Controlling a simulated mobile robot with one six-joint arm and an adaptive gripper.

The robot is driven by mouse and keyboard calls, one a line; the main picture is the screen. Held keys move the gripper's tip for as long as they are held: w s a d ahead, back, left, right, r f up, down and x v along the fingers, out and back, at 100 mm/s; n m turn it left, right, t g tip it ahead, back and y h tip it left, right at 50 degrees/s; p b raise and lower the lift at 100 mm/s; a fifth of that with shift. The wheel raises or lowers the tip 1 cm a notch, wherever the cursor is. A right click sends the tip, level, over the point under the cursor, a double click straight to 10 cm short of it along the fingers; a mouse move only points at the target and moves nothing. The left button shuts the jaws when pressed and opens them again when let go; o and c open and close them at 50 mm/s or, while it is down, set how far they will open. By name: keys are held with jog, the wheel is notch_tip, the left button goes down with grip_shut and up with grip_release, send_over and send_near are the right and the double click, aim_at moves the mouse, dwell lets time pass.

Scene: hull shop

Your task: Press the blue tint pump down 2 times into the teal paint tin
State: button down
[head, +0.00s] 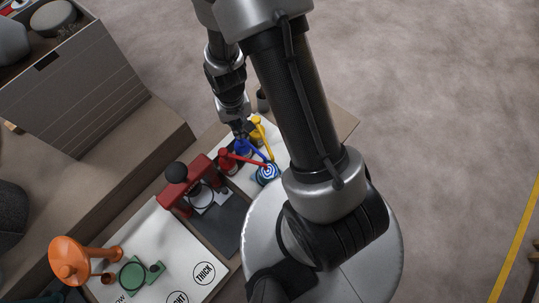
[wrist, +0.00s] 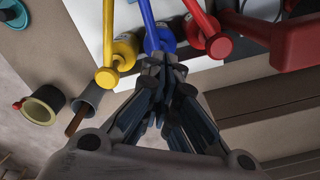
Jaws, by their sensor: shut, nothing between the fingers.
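The blue tint pump (head: 243,147) stands between a red pump (head: 226,160) and a yellow pump (head: 257,134) in the head view. Their long spouts converge over the teal paint tin (head: 267,181), whose top shows ringed colours. My gripper (head: 240,131) points down at the blue pump. In the wrist view the gripper (wrist: 164,62) is shut and empty, its tips at the near end of the blue pump (wrist: 150,25). The tips hide part of the pump head; I cannot tell whether they touch it. The yellow pump (wrist: 125,48) and red pump (wrist: 203,20) flank it closely.
A red press-like stand (head: 180,190) with a black knob stands left of the pumps. A white sheet with round labels (head: 204,272), an orange stand (head: 70,259) and green part lie nearer. A grey cup (wrist: 89,97) and dark pot (wrist: 43,104) sit beyond the yellow pump.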

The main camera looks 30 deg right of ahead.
jog(key=shift+r+p, duration=2.35)
jog(key=shift+r, duration=0.65)
notch_tip(320, 180, up, 10)
jog(key=t, duration=0.1)
jog(key=s+r+n+t, duration=0.1)
jog(key=s+r, duration=0.6)
jog(key=r, duration=0.3)
jog(key=s+r+n+t, duration=0.1)
jog(key=s+r+t, duration=0.1)
jog(key=s+r, duration=0.6)
jog(key=shift+r+t, duration=0.3)
jog(key=shift+r, duration=0.65)
